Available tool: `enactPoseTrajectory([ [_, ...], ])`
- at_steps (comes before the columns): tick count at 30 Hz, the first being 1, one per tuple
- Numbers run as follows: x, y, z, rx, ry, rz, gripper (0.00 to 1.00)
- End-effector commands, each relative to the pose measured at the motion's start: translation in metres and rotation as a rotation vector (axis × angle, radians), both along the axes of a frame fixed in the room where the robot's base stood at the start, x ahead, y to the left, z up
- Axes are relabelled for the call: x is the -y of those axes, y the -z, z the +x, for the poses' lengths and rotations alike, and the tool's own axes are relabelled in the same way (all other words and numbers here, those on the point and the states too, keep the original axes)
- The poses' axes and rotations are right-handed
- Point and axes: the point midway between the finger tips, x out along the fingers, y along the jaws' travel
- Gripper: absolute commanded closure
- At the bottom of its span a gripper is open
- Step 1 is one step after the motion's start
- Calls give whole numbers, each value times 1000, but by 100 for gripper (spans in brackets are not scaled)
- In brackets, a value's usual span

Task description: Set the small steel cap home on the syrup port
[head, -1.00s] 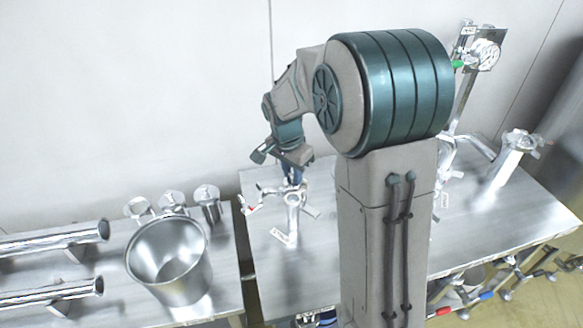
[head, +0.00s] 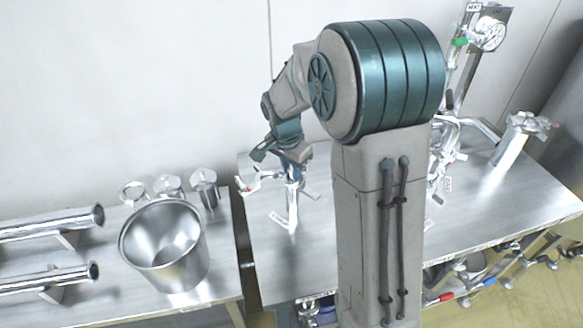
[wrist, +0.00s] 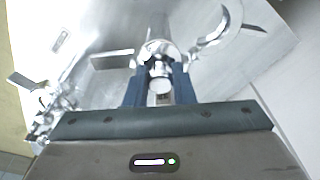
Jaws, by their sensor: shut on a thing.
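My gripper (head: 293,172) is over the upright steel syrup port (head: 293,205) in the head view, with its fingers close to the port's top. In the wrist view my gripper's blue fingers (wrist: 160,90) are shut on a small, bright steel piece, which I take to be the cap (wrist: 160,86). The port (wrist: 157,48) shows just beyond the fingertips. The cap is hidden in the head view. I cannot tell whether it touches the port or is seated.
An open hinged clamp (head: 258,182) with a red tip hangs beside the port; it also shows in the wrist view (wrist: 214,32). A steel bucket (head: 163,245), pipes (head: 48,224) and capped canisters stand left. A gauge stand (head: 491,36) and another fitting (head: 515,140) are right.

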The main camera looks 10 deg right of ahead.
Motion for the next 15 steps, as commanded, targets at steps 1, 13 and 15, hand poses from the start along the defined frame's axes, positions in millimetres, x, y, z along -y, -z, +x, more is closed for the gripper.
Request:
enactPoseTrajectory([
  [1,0,-1,0,1,0,1,100],
  [13,0,4,0,1,0,1,100],
  [15,0,5,0,1,0,1,100],
])
